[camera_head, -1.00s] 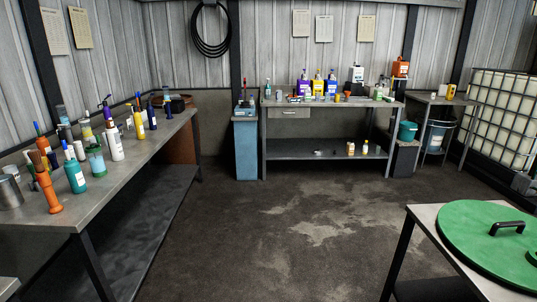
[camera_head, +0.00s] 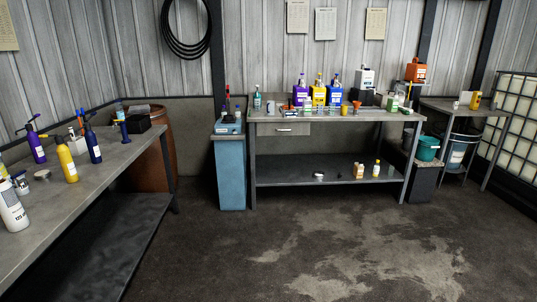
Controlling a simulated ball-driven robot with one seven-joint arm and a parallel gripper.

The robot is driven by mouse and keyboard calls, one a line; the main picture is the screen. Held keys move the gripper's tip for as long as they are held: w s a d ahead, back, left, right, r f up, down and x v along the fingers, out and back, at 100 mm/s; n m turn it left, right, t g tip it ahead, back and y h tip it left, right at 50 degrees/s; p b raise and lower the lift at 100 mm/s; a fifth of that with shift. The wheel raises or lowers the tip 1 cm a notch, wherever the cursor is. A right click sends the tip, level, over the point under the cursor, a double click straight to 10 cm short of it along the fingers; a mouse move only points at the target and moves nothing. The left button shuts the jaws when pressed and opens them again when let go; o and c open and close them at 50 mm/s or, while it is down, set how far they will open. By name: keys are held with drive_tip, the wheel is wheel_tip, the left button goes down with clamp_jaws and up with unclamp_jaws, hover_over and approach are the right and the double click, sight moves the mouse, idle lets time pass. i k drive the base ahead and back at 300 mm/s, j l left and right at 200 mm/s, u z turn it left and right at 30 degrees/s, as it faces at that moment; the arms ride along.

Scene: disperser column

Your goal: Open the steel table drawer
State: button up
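The steel table (camera_head: 347,118) stands against the far wall, with a lower shelf (camera_head: 280,175). Its drawer (camera_head: 282,129) hangs under the left end of the top. The drawer front is flush with the table and looks shut. A small light handle (camera_head: 284,130) is on its front. Bottles and containers stand on the table top above. My gripper is not in view.
A long workbench (camera_head: 92,172) with bottles runs along the left. A blue cabinet (camera_head: 230,172) stands just left of the steel table. A side table (camera_head: 460,108) and teal bucket (camera_head: 428,148) are at right. The floor (camera_head: 300,250) ahead is clear.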

sight(263, 129)
drive_tip(key=i, duration=3.7)
drive_tip(key=i+u, duration=0.2)
drive_tip(key=i, duration=0.25)
drive_tip(key=i+l+u, duration=0.2)
drive_tip(key=i, duration=0.2)
drive_tip(key=i+l+u, duration=0.2)
drive_tip(key=i, duration=0.2)
